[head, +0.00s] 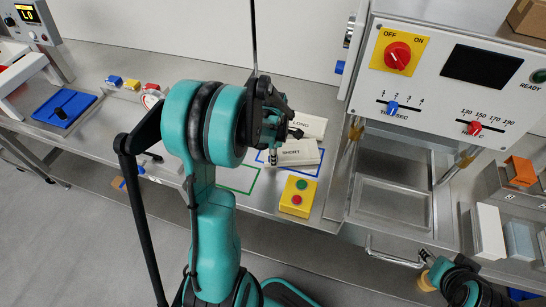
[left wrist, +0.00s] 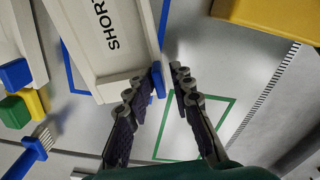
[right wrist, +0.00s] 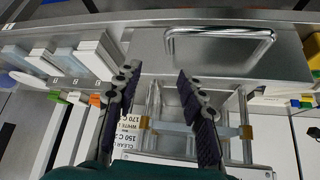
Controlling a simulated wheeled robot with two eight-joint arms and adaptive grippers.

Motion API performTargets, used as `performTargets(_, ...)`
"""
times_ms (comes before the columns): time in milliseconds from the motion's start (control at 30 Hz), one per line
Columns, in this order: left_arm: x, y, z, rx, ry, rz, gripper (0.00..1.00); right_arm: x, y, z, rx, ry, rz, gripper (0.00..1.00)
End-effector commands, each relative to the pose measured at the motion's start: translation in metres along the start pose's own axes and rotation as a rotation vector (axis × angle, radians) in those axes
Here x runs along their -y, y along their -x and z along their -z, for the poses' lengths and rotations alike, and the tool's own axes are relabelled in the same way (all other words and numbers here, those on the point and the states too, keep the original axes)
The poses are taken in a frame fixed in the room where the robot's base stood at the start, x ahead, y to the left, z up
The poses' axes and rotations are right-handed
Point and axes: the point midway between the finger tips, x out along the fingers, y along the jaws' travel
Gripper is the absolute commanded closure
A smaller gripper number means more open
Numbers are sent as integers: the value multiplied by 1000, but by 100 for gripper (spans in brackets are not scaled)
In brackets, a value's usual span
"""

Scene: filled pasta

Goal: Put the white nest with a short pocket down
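My right gripper (right wrist: 157,76) is open and empty, low in front of the fryer-like machine. The pocket's inside is hidden in the head view.
A white nest marked LONG (head: 312,124) lies just behind. A yellow button box (head: 298,197) stands in front, and a green outline (head: 238,190) is bare at the left. The machine (head: 440,75) with its metal basin (head: 392,208) and handle (head: 392,259) stands right.

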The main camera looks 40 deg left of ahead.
Motion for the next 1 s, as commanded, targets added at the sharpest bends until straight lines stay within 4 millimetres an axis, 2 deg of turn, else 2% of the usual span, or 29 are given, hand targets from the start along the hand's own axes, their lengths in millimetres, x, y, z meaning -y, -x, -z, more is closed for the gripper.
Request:
performTargets(367,0,5,0,0,0,-1,72,0,4,3,0,0,0,60)
performTargets(467,0,19,0,0,0,-1,72,0,8,6,0,0,0,60)
performTargets(800,0,94,0,0,0,0,72,0,26,19,0,0,0,60)
performTargets(1000,0,119,0,0,0,-1,72,0,30,22,0,0,0,60)
